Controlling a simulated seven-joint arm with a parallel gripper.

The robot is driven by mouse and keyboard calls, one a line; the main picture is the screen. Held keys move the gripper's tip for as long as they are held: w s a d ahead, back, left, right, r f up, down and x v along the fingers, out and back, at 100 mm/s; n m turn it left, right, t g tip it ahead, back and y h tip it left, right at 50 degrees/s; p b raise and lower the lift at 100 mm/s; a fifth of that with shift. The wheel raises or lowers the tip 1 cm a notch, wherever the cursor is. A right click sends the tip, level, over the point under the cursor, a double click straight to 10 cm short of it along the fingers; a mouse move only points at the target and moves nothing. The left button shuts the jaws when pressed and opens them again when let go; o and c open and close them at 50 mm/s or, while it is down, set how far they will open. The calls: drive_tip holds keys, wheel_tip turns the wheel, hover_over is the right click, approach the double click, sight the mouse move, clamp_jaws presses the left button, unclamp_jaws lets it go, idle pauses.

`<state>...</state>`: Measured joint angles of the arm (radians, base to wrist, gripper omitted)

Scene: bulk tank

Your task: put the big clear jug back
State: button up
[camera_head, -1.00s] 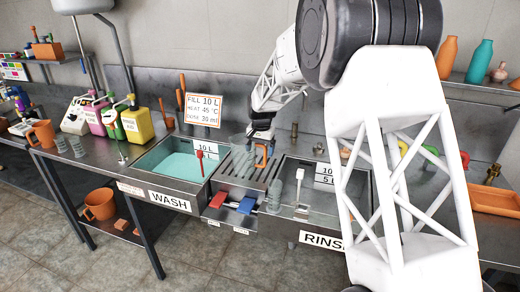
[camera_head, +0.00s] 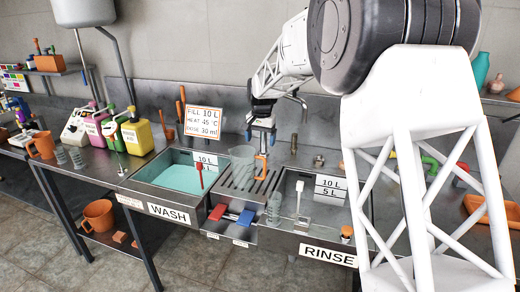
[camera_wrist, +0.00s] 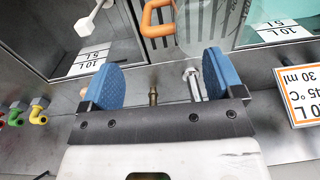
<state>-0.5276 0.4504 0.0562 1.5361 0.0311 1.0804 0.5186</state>
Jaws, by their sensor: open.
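The big clear jug (camera_head: 241,166) stands upright on the ribbed drainboard (camera_head: 230,186) between the two sinks. Its orange handle (camera_head: 261,167) faces right. In the wrist view the orange handle (camera_wrist: 157,17) and part of the clear body (camera_wrist: 200,28) show at the top edge, beyond the fingertips. My gripper (camera_head: 262,130) is above and behind the handle, apart from it. In the wrist view its two blue pads stand wide apart, with nothing between them touching either pad (camera_wrist: 160,80).
The wash sink (camera_head: 185,178) with turquoise water is left of the drainboard; the rinse sink (camera_head: 318,203) is right. Red and blue blocks (camera_head: 246,218) lie at the front. Taps stand behind, one (camera_wrist: 192,85) under my gripper.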

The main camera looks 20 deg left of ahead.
drive_tip(key=shift+r, duration=1.15)
drive_tip(key=shift+d, duration=0.1)
drive_tip(key=s+d+r, duration=0.4)
drive_tip(key=s+d, duration=0.2)
drive_tip(key=d, duration=0.4)
drive_tip(key=s+d+r+t, duration=0.1)
drive_tip(key=s+d+r, duration=0.2)
drive_tip(key=s+d, duration=0.55)
drive_tip(key=s+d+r, duration=0.4)
drive_tip(key=s+d, duration=0.1)
drive_tip(key=d, duration=0.6)
drive_tip(key=s+d+f, duration=0.2)
drive_tip(key=s+d, duration=0.4)
drive_tip(key=s, duration=0.4)
drive_tip(key=s+d+f+t, duration=0.1)
drive_tip(key=s+d+f, duration=0.2)
drive_tip(key=s+d, duration=0.3)
drive_tip(key=s+d+f, duration=0.2)
drive_tip(key=s+d, duration=0.4)
drive_tip(key=s, duration=0.9)
drive_tip(key=shift+s+f+t+h, duration=0.3)
drive_tip(key=shift+f, duration=0.05)
drive_tip(key=shift+d, duration=0.1)
